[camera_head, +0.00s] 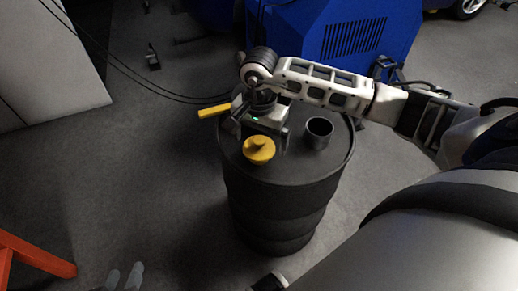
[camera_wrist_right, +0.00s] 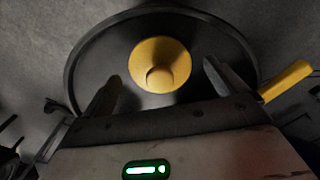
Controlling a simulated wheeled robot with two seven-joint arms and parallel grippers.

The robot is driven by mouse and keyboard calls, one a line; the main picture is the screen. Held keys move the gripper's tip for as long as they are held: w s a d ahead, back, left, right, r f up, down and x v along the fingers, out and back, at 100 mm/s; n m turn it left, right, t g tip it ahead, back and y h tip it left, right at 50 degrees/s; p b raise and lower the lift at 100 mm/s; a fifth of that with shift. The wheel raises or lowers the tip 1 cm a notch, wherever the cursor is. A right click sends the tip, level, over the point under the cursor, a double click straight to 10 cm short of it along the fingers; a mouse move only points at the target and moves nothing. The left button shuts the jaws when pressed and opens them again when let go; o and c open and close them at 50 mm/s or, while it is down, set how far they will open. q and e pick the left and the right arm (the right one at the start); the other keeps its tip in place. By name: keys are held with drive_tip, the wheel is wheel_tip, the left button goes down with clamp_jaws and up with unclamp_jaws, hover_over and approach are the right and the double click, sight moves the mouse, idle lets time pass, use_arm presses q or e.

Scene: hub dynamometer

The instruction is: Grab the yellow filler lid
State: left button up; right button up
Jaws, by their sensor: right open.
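The yellow filler lid (camera_head: 259,150) is a round, knobbed cap on top of a dark drum (camera_head: 268,190). In the right wrist view the lid (camera_wrist_right: 160,64) shows as a yellow disc with a raised central knob. My right gripper (camera_head: 260,132) is just behind the lid in the head view, open and empty. In the right wrist view its fingers (camera_wrist_right: 162,80) are spread, with the lid ahead between them; no contact shows. My left gripper (camera_head: 124,277) is at the bottom left of the head view, far from the drum, its fingertips apart with nothing between them.
A dark open cup (camera_head: 318,132) stands on the drum top right of the lid. A yellow bar (camera_head: 214,110) sticks out at the drum's left edge. A blue machine (camera_head: 345,35) stands behind. An orange frame (camera_head: 35,257) is at lower left.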

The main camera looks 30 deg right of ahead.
drive_tip(key=shift+f, duration=0.4)
drive_tip(key=shift+c, duration=0.4)
drive_tip(key=c, duration=1)
drive_tip(key=shift+r, duration=0.15)
